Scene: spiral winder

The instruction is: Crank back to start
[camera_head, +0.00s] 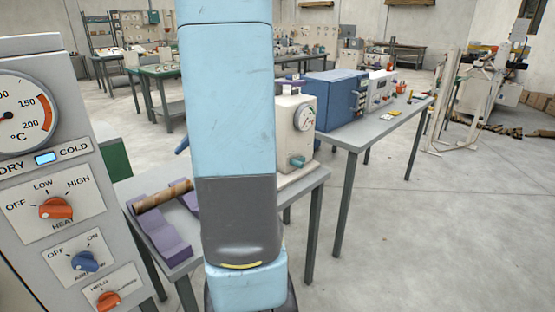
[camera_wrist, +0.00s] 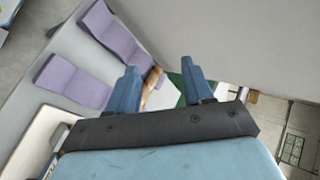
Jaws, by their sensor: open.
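My gripper (camera_wrist: 160,67) is open in the wrist view, its two blue fingers apart with nothing held between them. A brown tube (camera_wrist: 152,84) shows beyond the left finger, partly hidden by it. In the head view the brown tube (camera_head: 163,195) lies across a purple cradle (camera_head: 160,232) on a grey bench. A beige machine (camera_head: 294,135) with a round dial and a teal knob (camera_head: 297,161) stands behind my arm, partly hidden. A small blue piece (camera_head: 182,145) shows left of my arm; I cannot tell what it belongs to. No crank is clearly visible.
A control panel (camera_head: 62,170) with a temperature gauge and knobs stands close at the left. A blue box machine (camera_head: 335,98) stands on the bench (camera_head: 370,130) to the right. A pale surface (camera_wrist: 235,45) fills the wrist view's upper right.

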